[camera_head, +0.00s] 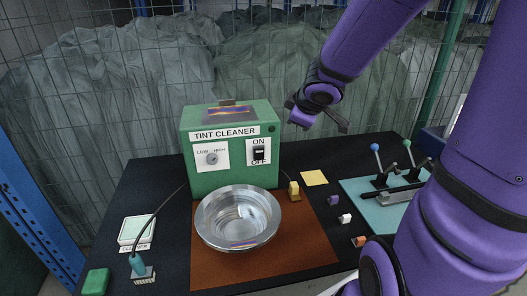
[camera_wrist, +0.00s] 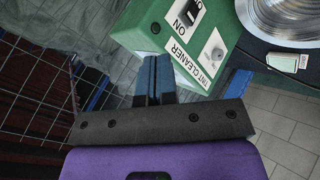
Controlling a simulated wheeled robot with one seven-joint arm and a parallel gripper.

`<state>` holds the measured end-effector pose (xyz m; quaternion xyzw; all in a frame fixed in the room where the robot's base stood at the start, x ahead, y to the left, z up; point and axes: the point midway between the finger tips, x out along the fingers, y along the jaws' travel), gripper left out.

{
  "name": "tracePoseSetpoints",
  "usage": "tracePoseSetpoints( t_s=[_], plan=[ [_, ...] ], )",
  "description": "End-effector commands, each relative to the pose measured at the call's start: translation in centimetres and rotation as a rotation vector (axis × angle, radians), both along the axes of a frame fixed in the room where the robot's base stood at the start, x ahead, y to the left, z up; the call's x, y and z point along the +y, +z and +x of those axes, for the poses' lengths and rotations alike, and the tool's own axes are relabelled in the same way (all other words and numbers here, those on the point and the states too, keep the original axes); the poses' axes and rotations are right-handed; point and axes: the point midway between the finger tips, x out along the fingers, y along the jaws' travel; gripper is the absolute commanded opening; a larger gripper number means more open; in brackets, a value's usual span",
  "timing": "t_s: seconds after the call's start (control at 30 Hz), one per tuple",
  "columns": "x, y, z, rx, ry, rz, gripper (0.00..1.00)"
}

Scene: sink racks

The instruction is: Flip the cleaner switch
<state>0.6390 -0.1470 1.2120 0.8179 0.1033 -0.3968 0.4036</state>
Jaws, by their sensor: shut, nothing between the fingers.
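The green tint cleaner box (camera_head: 200,178) stands at the back of the black table. Its black switch (camera_head: 259,154) sits on a white plate at the box's right front, between ON above and OFF below. I cannot tell which way it is set. In the wrist view the switch (camera_wrist: 195,8) shows partly, cut by the top edge, beside the ON label. My gripper (camera_head: 299,114) is up and right of the switch, apart from the box. In the wrist view its blue fingers (camera_wrist: 155,77) are together and empty, near the box's corner.
A metal bowl (camera_head: 208,222) stands on a brown mat (camera_head: 290,255) before the box. A dial (camera_head: 212,158) is left of the switch. A teal board with levers (camera_head: 365,205) lies at right. A yellow block (camera_head: 294,190) and small blocks lie between. A wire fence stands behind.

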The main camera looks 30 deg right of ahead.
Motion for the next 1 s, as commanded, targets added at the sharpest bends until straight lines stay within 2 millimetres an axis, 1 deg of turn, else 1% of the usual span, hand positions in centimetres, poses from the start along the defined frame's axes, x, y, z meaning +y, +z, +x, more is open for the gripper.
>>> tracePoseSetpoints(
  t_s=[0.03, 0.2, 0.4, 0.5, 0.63, 1.0],
  plan=[
    [0.0, -1.1, 0.4, 0.012, 0.040, 0.008, 0.00],
    [0.7, -4.0, 1.4, 0.040, 0.195, 0.048, 0.00],
    [1.8, -6.7, 1.6, 0.066, 0.345, 0.114, 0.00],
    [2.2, -7.5, 1.6, 0.074, 0.393, 0.137, 0.00],
    [2.4, -8.0, 1.5, 0.079, 0.426, 0.156, 0.00],
    [2.5, -8.1, 1.5, 0.079, 0.434, 0.160, 0.00]
  ],
)
